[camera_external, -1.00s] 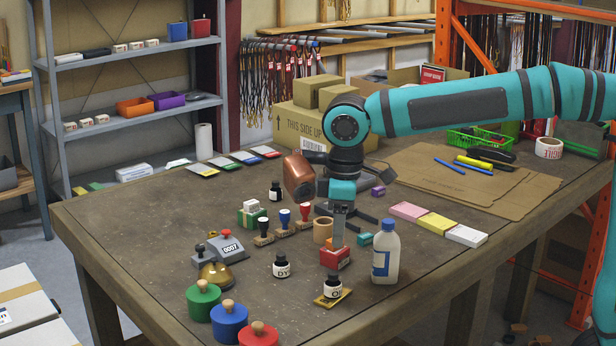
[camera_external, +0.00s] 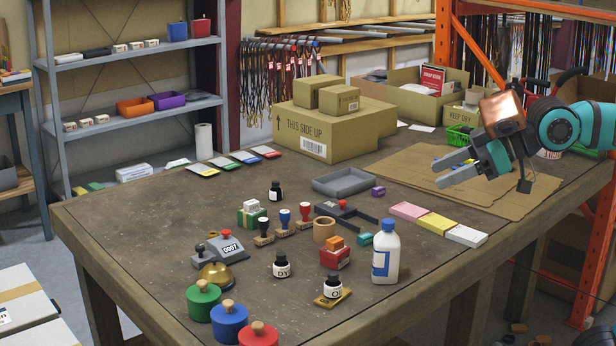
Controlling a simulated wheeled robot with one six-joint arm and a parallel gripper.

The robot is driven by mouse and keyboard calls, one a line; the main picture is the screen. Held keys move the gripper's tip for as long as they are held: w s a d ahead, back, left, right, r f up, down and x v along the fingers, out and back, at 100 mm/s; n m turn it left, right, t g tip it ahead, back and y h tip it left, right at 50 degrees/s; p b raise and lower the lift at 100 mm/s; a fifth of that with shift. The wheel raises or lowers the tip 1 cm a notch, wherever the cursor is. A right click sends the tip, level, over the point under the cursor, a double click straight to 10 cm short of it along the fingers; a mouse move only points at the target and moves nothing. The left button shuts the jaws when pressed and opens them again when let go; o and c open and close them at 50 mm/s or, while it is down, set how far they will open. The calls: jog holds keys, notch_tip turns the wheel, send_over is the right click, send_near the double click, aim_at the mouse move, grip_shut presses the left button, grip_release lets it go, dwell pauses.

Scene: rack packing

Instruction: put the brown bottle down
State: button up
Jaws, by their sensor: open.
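I cannot make out a brown bottle in this view. A white bottle with a blue label (camera_external: 385,254) stands upright near the table's front right. Small black bottles with white labels stand on the table: one at the middle front (camera_external: 283,265), one on a yellow pad (camera_external: 333,287), and one farther back (camera_external: 275,191). My gripper (camera_external: 442,172) is open and empty, raised over the cardboard sheets at the right, its fingers pointing left. It is apart from all the bottles.
A red box with an orange block on it (camera_external: 335,254) stands left of the white bottle. A grey tray (camera_external: 343,181), a tan ring (camera_external: 324,231), stamps and colored pads (camera_external: 436,223) surround it. Cartons (camera_external: 326,133) stand behind. The table's left part (camera_external: 130,215) is clear.

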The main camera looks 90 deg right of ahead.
jog(key=s+a+r+t, duration=0.1)
jog(key=s+r+t, duration=0.2)
jog(key=s, duration=0.7)
jog(key=shift+s+a+t, duration=0.2)
jog(key=shift+s+t, duration=0.1)
jog(key=shift+t, duration=0.6)
